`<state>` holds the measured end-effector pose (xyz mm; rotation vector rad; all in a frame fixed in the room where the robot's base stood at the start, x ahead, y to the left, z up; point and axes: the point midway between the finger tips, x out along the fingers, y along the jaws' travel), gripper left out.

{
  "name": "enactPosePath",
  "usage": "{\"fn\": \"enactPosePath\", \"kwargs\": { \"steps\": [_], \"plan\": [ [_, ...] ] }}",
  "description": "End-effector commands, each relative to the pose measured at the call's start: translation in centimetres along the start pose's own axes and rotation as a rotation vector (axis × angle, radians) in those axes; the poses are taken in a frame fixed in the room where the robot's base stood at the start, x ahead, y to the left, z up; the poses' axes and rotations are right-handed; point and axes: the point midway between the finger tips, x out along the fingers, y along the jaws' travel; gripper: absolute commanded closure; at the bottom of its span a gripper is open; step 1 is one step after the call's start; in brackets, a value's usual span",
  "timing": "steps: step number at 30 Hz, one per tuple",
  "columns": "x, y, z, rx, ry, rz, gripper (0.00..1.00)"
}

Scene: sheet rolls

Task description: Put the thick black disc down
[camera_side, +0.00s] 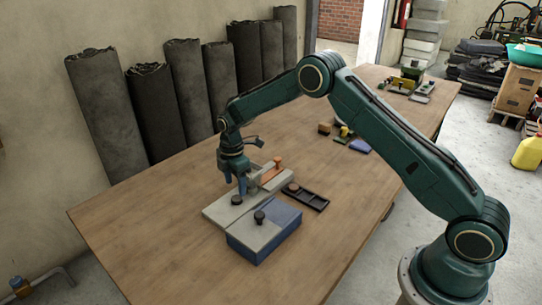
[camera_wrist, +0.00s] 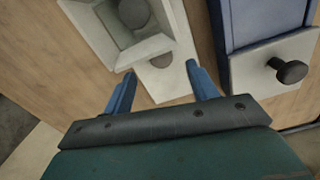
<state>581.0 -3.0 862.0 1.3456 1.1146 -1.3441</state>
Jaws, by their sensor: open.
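A small black disc (camera_side: 237,200) lies on a pale grey plate (camera_side: 217,210) just below my gripper (camera_side: 236,186) in the side view. Another dark round piece (camera_wrist: 133,13) sits inside a pale, raised-edged box (camera_wrist: 90,25) at the top of the wrist view. I cannot tell for sure which is the thick disc.
A blue box (camera_side: 265,240) with a pale top and a black knob (camera_side: 260,216) stands close by at the front. A black tray (camera_side: 312,199) and an orange piece (camera_side: 271,173) lie behind. The wooden table (camera_side: 140,215) is clear at left. Dark rolls (camera_side: 105,110) line the wall.

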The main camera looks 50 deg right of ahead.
Motion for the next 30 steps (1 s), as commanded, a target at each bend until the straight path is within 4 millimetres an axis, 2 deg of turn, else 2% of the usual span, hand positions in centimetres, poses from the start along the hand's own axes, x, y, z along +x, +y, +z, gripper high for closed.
{"fn": "enactPosePath", "kwargs": {
  "steps": [13, 30],
  "plan": [
    [4.5, -0.2, 0.0, 0.0, 0.0, -0.002, 0.42],
    [4.9, -0.2, 0.0, 0.0, 0.0, -0.001, 0.42]
  ]
}}
